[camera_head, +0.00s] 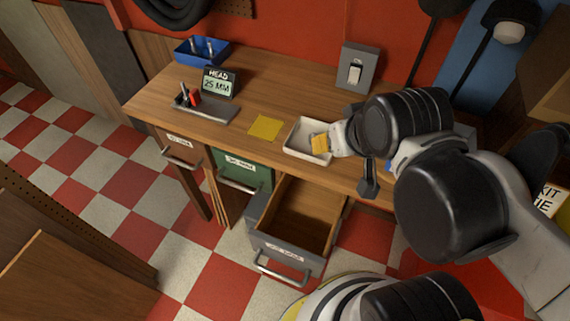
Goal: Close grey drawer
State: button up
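The grey drawer (284,253) is pulled well out from under the desk, at lower centre. Its wooden inside looks empty where I can see it. Its front has a white label and a metal bar handle (281,270) facing the lower edge of the view. My gripper (358,145) is above the front right of the desk, beside the white tray, up and to the right of the drawer and apart from its handle. My arm's dark joints partly cover it, so I cannot tell whether its fingers are open or shut.
The white tray (294,150) holds a yellow block (320,143) close to my gripper. The green drawer (240,170) and brown drawer (180,147) look shut. A yellow note (265,127), display (218,83) and blue bin (201,51) are on the desk. Checkered floor before the drawer is clear.

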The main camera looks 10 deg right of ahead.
aim_at(297, 226)
jog(key=k+j+u, duration=0.25)
jog(key=k+j, duration=0.15)
jog(key=k+l+u, duration=0.4)
jog(key=k+l, duration=0.5)
jog(key=l, duration=0.1)
